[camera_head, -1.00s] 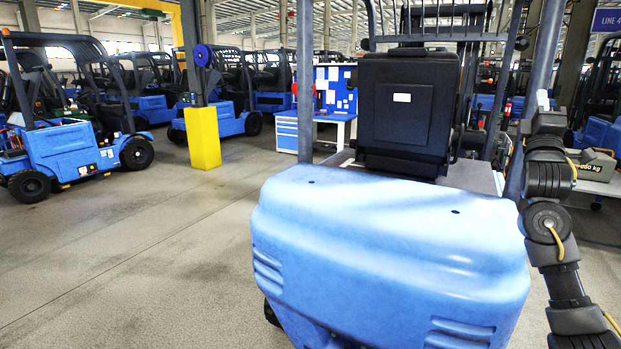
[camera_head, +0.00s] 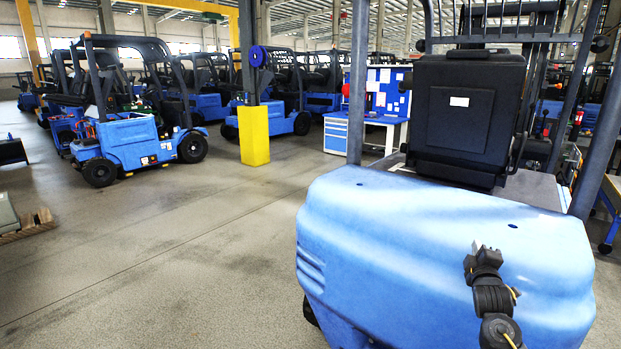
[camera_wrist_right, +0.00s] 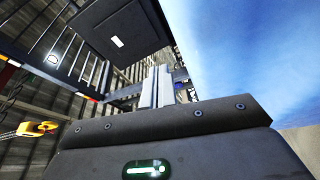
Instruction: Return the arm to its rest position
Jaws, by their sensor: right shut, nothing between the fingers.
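My right gripper (camera_head: 487,250) points up in the head view, in front of the blue counterweight (camera_head: 400,230) of the nearest forklift. Its fingers are shut and hold nothing. In the right wrist view the closed fingers (camera_wrist_right: 158,88) stand upright beyond the dark wrist housing. The blue counterweight surface also shows at the upper right of the wrist view (camera_wrist_right: 240,50). I cannot tell how far the gripper is from the counterweight. The forklift's black seat (camera_head: 468,110) stands behind the counterweight. My left gripper is not in view.
A yellow post base (camera_head: 254,136) and a blue-and-white workbench (camera_head: 350,135) stand behind. Another blue forklift (camera_head: 130,140) is parked at the left, with several more beyond. A grey object on a pallet (camera_head: 8,215) shows at the left edge.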

